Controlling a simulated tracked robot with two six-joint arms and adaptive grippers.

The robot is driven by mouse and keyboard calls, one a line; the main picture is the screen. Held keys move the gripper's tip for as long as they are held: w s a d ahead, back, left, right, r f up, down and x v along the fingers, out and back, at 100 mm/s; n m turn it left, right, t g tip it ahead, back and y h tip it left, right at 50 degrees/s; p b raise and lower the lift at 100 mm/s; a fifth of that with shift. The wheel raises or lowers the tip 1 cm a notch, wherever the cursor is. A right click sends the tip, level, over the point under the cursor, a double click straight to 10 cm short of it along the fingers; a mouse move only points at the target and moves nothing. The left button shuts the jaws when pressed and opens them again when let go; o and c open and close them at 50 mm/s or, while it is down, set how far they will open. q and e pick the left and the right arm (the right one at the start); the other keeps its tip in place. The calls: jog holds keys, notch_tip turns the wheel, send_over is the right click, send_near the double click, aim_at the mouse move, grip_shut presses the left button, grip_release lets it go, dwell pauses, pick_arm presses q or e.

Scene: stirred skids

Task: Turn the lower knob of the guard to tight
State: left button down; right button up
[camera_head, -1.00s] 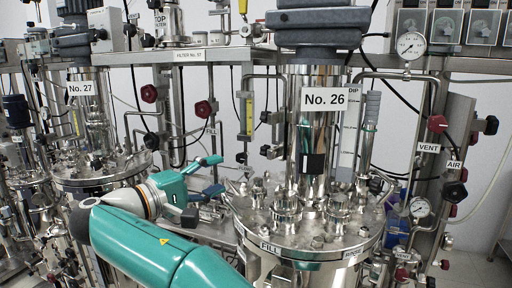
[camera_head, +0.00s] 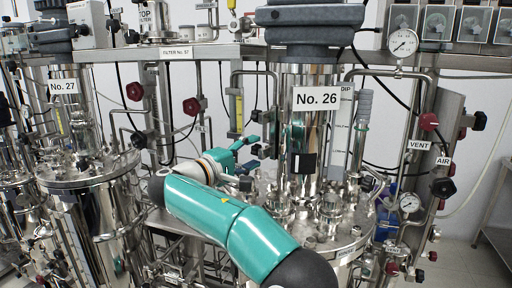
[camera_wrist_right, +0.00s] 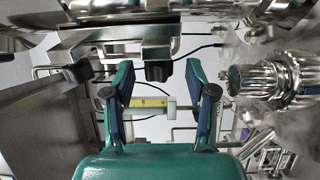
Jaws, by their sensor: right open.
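My right gripper (camera_head: 250,151) is by the left side of the No. 26 vessel, near dark knobs beside a yellow gauge tube (camera_head: 236,113). In the right wrist view my right gripper (camera_wrist_right: 160,78) is open, its two teal fingers apart with nothing held. A black knob (camera_wrist_right: 158,70) on a metal bracket shows between the fingertips in that picture; I cannot tell whether it is the guard's lower knob or how far off it is. The yellow gauge tube (camera_wrist_right: 150,102) lies across the view behind the fingers. My left gripper is not in view.
The steel No. 26 vessel (camera_head: 300,185) stands just right of the gripper, with fittings on its lid. A ribbed metal fitting (camera_wrist_right: 265,82) is close on the right in the wrist view. Red knobs (camera_head: 192,106), hoses and pipes fill the space behind.

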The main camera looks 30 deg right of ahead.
jog(key=shift+x, duration=1.1)
grip_shut()
jog(key=shift+f+h+b, duration=0.3)
jog(key=shift+h+b, duration=0.2)
jog(key=shift+b, duration=0.4)
jog(key=shift+r, duration=0.2)
grip_release()
jog(key=shift+r, duration=0.1)
